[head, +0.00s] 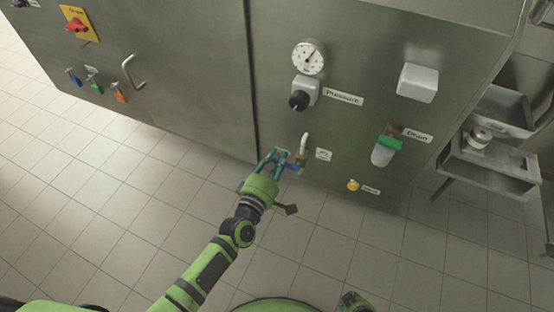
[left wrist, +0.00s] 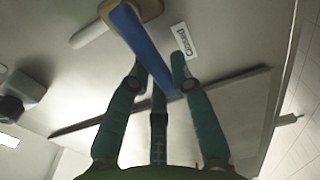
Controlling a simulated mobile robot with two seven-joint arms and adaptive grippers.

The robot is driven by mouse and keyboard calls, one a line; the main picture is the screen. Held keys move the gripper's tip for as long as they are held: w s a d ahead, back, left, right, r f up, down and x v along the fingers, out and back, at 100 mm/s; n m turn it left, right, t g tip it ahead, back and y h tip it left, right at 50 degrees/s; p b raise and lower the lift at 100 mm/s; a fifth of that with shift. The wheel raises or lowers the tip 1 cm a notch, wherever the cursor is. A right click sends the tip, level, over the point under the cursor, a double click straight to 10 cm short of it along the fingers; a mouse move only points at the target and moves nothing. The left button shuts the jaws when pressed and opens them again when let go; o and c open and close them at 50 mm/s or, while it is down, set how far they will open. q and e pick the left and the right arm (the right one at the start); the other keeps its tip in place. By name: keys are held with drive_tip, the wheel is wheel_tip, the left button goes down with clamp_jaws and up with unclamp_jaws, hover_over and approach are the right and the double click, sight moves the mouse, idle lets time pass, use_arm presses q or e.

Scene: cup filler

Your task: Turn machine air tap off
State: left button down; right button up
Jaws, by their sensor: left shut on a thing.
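The air tap is a brass valve (head: 302,158) low on the steel machine's front, with a blue lever handle (head: 293,166). A curved pale pipe (head: 305,142) rises above it. My left gripper (head: 281,158) is at the tap, its teal fingers shut on the blue handle. In the left wrist view the long blue handle (left wrist: 142,45) runs slantwise from the brass body (left wrist: 138,10) down between the fingers (left wrist: 160,85). The fingertips partly hide the handle's end.
Above the tap are a pressure gauge (head: 308,57) and a black knob (head: 299,100). To the right are a green-handled drain valve (head: 389,143) and a yellow knob (head: 352,185). A steel shelf unit (head: 490,160) stands at the far right. The tiled floor in front is clear.

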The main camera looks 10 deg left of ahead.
use_arm(q)
drive_tip(key=shift+f, duration=0.1)
idle(0.3)
drive_tip(key=c, duration=1.3)
unclamp_jaws()
drive_tip(key=shift+c, duration=0.2)
drive_tip(key=shift+s, duration=0.1)
drive_tip(key=shift+s+a, duration=0.1)
drive_tip(key=shift+s, duration=0.15)
drive_tip(key=v, duration=1.1)
drive_tip(key=shift+s, duration=0.15)
